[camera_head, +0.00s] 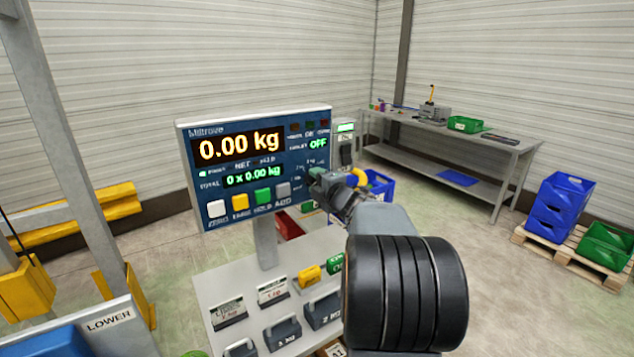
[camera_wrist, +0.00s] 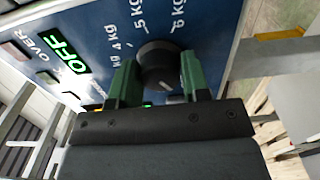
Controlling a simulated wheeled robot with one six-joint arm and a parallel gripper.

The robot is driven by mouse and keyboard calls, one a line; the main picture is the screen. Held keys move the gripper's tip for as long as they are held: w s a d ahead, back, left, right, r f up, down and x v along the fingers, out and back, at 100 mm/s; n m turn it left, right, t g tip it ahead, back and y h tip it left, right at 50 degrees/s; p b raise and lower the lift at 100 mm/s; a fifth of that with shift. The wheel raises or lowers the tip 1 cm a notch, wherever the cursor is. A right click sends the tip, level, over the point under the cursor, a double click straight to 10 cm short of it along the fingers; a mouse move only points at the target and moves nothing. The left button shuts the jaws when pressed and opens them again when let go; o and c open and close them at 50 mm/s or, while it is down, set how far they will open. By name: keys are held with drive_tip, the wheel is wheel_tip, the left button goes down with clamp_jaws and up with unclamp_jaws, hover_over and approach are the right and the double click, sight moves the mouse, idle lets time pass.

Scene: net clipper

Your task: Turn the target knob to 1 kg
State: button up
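The target knob (camera_wrist: 158,60) is a round black dial with a pale pointer mark on the blue panel of the scale display (camera_head: 258,160). White labels including 4, 5 and 6 kg show around it in the wrist view. Green digits beside it read OFF. My gripper (camera_wrist: 160,75) is open, with one green finger on each side of the knob. I cannot tell whether the fingers touch it. In the head view my gripper (camera_head: 318,180) is at the panel's right edge and hides the knob. The display reads 0.00 kg.
Below the display, a grey stand (camera_head: 240,285) carries labelled weights (camera_head: 283,330). White, yellow, green and grey buttons (camera_head: 240,202) line the panel's lower edge. A workbench (camera_head: 455,150) and blue crates (camera_head: 560,205) stand at the back right. Yellow rails (camera_head: 75,220) are at left.

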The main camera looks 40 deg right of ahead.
drive_tip(key=c, duration=0.3)
drive_tip(key=shift+r, duration=0.1)
drive_tip(key=shift+m, duration=0.3)
drive_tip(key=shift+r+m+p, duration=0.15)
drive_tip(key=shift+m+p, duration=1.5)
drive_tip(key=shift+m, duration=1.85)
drive_tip(key=o, duration=0.9)
drive_tip(key=shift+w+a, duration=0.1)
drive_tip(key=shift+w, duration=0.05)
